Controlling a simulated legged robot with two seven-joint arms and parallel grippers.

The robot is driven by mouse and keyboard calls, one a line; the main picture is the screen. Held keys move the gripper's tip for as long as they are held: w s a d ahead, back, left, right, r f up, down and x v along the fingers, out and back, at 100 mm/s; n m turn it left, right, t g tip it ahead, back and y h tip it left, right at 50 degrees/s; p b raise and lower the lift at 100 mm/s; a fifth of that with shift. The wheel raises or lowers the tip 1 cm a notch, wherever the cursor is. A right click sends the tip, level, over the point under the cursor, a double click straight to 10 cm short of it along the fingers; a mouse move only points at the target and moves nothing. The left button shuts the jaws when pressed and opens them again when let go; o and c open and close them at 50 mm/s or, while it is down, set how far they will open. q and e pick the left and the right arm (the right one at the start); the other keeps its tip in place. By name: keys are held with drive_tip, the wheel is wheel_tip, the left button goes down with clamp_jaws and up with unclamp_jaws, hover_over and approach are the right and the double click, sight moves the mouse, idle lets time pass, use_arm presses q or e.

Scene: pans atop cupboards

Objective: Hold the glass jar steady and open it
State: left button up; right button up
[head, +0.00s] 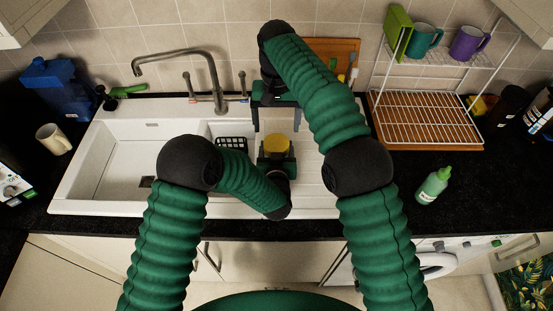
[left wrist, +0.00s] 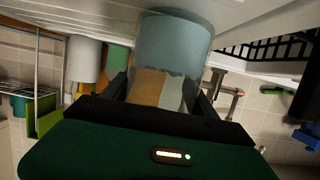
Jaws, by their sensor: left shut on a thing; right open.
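The glass jar's yellow lid (head: 277,144) shows in the head view above the sink's drainboard. In the left wrist view a pale blue-grey cylinder (left wrist: 172,45), seemingly the jar body, sits between the fingers. My left gripper (head: 277,160) is shut on the jar from the near side, below the lid; its dark fingers also show in the left wrist view (left wrist: 163,98). The jar's lower part is hidden in the head view. My right gripper (head: 276,124) is open, its two fingers pointing down just behind and above the lid, with nothing between them.
The white sink (head: 108,160) has a tall tap (head: 217,90) at its back edge and a black basket (head: 231,143). A mug (head: 53,139) stands far left.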

sight(277, 142)
use_arm(q)
drive_tip(key=shift+d, duration=0.15)
clamp_jaws()
use_arm(e)
drive_tip(key=shift+d, duration=0.1)
drive_tip(key=shift+c, duration=0.8)
drive_tip(key=shift+m, duration=1)
drive_tip(key=shift+c, duration=0.4)
drive_tip(key=m, duration=0.5)
drive_tip(key=shift+f, duration=0.15)
drive_tip(key=m, duration=0.6)
drive_tip(key=shift+m, duration=0.3)
drive_tip(key=m, duration=0.6)
drive_tip(key=shift+m, duration=0.3)
drive_tip(key=m, duration=0.5)
drive_tip(key=shift+m, duration=0.4)
drive_tip(key=m, duration=0.5)
drive_tip(key=shift+w, duration=0.1)
drive_tip(key=shift+f+m, duration=0.1)
drive_tip(key=shift+m, duration=0.2)
wheel_tip(277, 142, down, 8)
drive_tip(key=shift+r, duration=0.25)
